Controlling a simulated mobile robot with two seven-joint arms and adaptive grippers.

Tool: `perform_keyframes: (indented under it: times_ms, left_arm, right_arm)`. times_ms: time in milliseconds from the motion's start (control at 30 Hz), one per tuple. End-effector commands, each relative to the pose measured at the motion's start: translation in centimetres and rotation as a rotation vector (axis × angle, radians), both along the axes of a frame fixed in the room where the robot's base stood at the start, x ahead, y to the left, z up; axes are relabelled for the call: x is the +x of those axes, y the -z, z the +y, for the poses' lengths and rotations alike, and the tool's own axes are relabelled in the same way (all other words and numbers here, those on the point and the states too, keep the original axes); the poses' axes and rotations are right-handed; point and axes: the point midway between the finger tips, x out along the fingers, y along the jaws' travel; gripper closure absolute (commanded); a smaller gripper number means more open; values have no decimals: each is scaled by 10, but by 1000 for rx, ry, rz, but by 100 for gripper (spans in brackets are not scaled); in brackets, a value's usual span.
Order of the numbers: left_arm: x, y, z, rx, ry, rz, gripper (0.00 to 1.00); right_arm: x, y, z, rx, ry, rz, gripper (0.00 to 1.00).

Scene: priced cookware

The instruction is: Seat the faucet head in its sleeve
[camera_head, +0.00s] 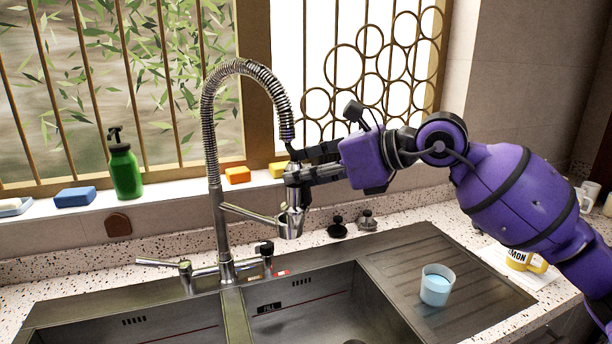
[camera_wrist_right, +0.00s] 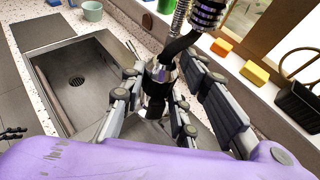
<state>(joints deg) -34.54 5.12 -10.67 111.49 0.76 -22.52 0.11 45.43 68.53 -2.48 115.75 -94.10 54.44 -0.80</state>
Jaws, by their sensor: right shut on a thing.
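The silver faucet head (camera_head: 291,222) hangs below the end of the coiled spring hose (camera_head: 212,110), roughly upright. My right gripper (camera_head: 298,177) comes in from the right and is shut on the faucet head; in the right wrist view the head (camera_wrist_right: 160,72) shows between the dark finger pads. A holder arm (camera_head: 250,215) reaches from the faucet column to the head's lower part, where the sleeve is. The sleeve's ring is partly hidden, and I cannot tell whether the head is inside it or beside it. My left gripper is not in view.
Below is a double steel sink (camera_head: 235,309). A green bottle (camera_head: 124,170) and sponges line the sill. Two dark stoppers (camera_head: 338,227) sit behind the sink.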

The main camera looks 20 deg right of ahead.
Motion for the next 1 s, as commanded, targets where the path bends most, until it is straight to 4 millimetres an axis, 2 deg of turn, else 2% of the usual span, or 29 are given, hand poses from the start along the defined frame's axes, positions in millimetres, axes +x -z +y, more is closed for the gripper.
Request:
perform_keyframes:
  times_ms: [700, 1000]
  left_arm:
    - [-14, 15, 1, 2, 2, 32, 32]
    - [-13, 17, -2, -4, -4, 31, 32]
  right_arm:
    - [37, 0, 1, 3, 0, -1, 100]
    - [44, -1, 2, 1, 0, -2, 100]
